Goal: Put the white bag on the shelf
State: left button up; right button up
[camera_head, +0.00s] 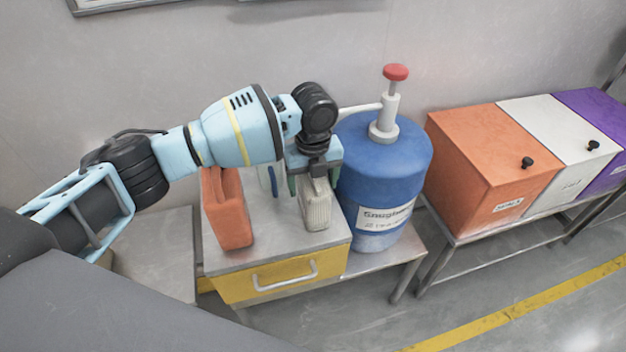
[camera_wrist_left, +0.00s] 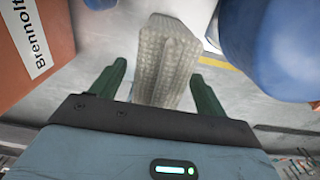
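The white bag (camera_head: 317,207), pale and ribbed, stands on the grey top of a small cabinet with a yellow drawer, just left of the blue drum. It fills the middle of the left wrist view (camera_wrist_left: 166,62). My left gripper (camera_head: 315,185) is above it, pointing down, with its green fingers (camera_wrist_left: 158,72) on either side of the bag. A gap shows between the left finger and the bag; the right finger is close to it, and contact cannot be told. The gripper looks open. The gripper hides the bag's top in the head view. My right gripper is not in view.
An orange canister (camera_head: 227,210) stands left of the bag. A blue drum (camera_head: 400,150) with a red-topped pump (camera_head: 396,73) is close on the right. Orange (camera_head: 485,160), white (camera_head: 560,140) and purple boxes stand on a metal bench. The yellow drawer (camera_head: 285,280) is shut.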

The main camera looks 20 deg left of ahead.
pick_arm(q)
notch_tip(320, 180, up, 12)
jog(key=shift+r, duration=0.15)
dwell(0.6)
